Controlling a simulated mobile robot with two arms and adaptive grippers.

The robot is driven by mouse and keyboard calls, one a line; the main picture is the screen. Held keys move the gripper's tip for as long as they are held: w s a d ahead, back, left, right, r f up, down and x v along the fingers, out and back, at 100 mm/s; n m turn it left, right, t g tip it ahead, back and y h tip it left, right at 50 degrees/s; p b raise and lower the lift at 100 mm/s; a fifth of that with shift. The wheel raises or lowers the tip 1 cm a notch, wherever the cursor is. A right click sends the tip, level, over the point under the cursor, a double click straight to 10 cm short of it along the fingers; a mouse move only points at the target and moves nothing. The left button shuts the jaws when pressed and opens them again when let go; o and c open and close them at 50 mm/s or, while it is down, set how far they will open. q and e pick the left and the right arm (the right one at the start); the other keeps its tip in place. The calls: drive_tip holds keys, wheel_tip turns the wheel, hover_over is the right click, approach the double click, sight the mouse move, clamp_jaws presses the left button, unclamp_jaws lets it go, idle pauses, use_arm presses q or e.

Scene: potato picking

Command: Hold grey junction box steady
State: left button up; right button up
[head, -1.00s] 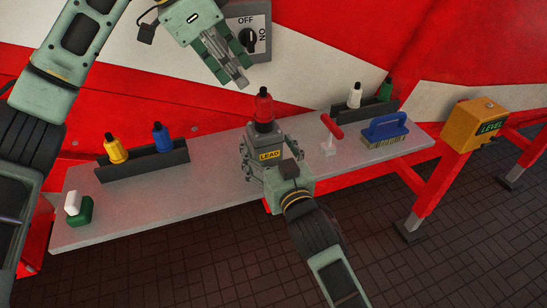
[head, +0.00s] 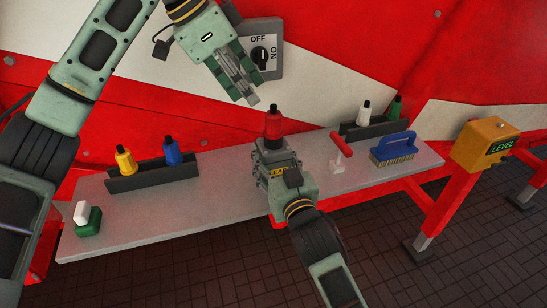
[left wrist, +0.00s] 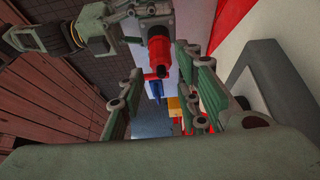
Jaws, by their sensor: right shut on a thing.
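A grey junction box (head: 266,156) with a yellow label, partly covered, stands upright on the bench. A red plug-like piece (head: 273,123) with a black tip is on its top. My right gripper (head: 279,168) is shut on the junction box from the front; its fingertips are hard to make out. My left gripper (head: 246,92) is above and slightly left of the red piece, apart from it. In the left wrist view the left fingers (left wrist: 160,90) are spread with nothing gripped, and the red piece (left wrist: 159,55) shows beyond them.
A grey OFF/ON switch box (head: 272,67) is on the wall close behind my left gripper. The bench (head: 220,206) holds a rack (head: 150,172) with yellow and blue bottles, a blue brush (head: 393,148) and a red-handled tool (head: 341,144). The bench's middle left is clear.

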sight(268, 114)
drive_tip(key=c, duration=0.6)
use_arm(q)
drive_tip(key=shift+o, duration=1.8)
drive_tip(key=v, duration=0.2)
drive_tip(key=shift+s+r, duration=0.2)
drive_tip(key=shift+r, duration=0.15)
drive_tip(key=x, duration=1.2)
drive_tip(key=shift+d+r, duration=0.1)
drive_tip(key=shift+c, duration=0.3)
clamp_jaws()
